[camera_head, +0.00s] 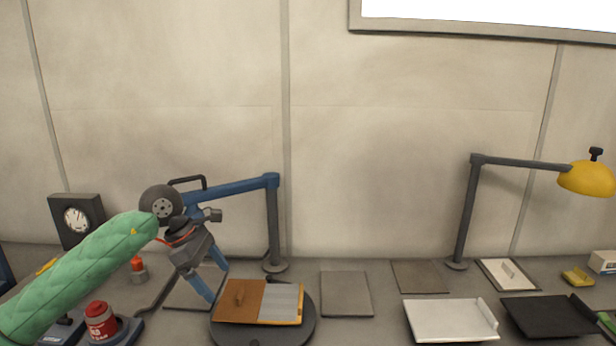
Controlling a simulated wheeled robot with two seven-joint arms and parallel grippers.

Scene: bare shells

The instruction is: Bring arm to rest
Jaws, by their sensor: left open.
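My left arm, in a green quilted sleeve, comes in from the lower left. My left gripper (212,287) has blue fingers that point down and to the right, and it is open with nothing seen between the fingers. It is just left of a brown and grey board (259,301) that lies on a dark round stand (306,322); I cannot tell how high the fingers are above the table. My right gripper does not show.
A blue lamp arm (273,225) stands behind the gripper. A red canister (100,320) and a dial box (78,219) are at left. Grey plates (346,294), a white tray (450,320), a black tray (549,316) and a yellow lamp (586,178) are at right.

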